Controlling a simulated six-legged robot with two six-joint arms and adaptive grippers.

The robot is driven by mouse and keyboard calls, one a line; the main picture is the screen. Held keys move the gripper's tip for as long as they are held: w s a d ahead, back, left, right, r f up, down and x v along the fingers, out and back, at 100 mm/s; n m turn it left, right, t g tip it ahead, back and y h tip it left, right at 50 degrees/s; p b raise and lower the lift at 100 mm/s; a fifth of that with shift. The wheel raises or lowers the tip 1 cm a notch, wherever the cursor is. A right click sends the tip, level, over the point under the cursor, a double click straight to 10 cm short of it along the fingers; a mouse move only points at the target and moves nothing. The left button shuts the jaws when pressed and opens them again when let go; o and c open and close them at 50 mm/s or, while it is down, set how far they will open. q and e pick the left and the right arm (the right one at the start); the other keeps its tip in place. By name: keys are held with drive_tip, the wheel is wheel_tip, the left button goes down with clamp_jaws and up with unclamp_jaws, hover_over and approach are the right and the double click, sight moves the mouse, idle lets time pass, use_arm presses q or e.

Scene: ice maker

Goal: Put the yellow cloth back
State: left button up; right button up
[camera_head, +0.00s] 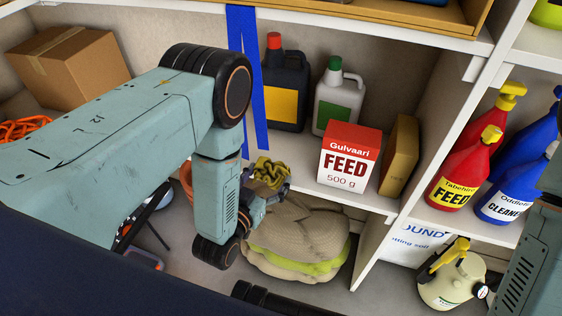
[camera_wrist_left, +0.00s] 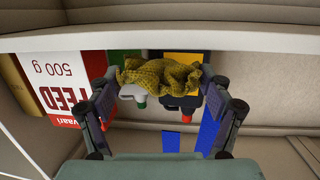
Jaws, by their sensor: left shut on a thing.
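The yellow cloth (camera_head: 270,171) is crumpled and olive-yellow. My left gripper (camera_head: 264,188) is shut on it and holds it near the front edge of the white shelf (camera_head: 305,180), left of the FEED box. In the left wrist view, which is upside down, the cloth (camera_wrist_left: 160,76) is bunched between the two fingers of my left gripper (camera_wrist_left: 158,84). Whether it touches the shelf I cannot tell. My left arm covers the left part of the shelf in the head view. My right gripper is not seen.
On the shelf stand a red-white FEED box (camera_head: 348,158), a brown box (camera_head: 399,155), a dark jug (camera_head: 286,90) and a white-green jug (camera_head: 339,97). Blue straps (camera_head: 248,60) hang behind my arm. Sacks (camera_head: 298,235) lie below. Spray bottles (camera_head: 460,165) stand right of the divider.

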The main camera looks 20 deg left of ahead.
sight(281, 159)
use_arm(q)
drive_tip(key=w, duration=0.3)
drive_tip(key=shift+d, duration=0.15)
drive_tip(key=w, duration=0.1)
drive_tip(key=w+b, duration=0.1)
drive_tip(key=w, duration=0.2)
drive_tip(key=shift+w+d+f+b, duration=0.1)
drive_tip(key=shift+w+d+b, duration=0.25)
drive_tip(key=shift+b, duration=0.05)
drive_tip(key=shift+s+f, duration=0.1)
drive_tip(key=shift+f, duration=0.1)
drive_tip(key=shift+f+b, duration=0.15)
drive_tip(key=shift+b, duration=0.15)
drive_tip(key=o, duration=0.8)
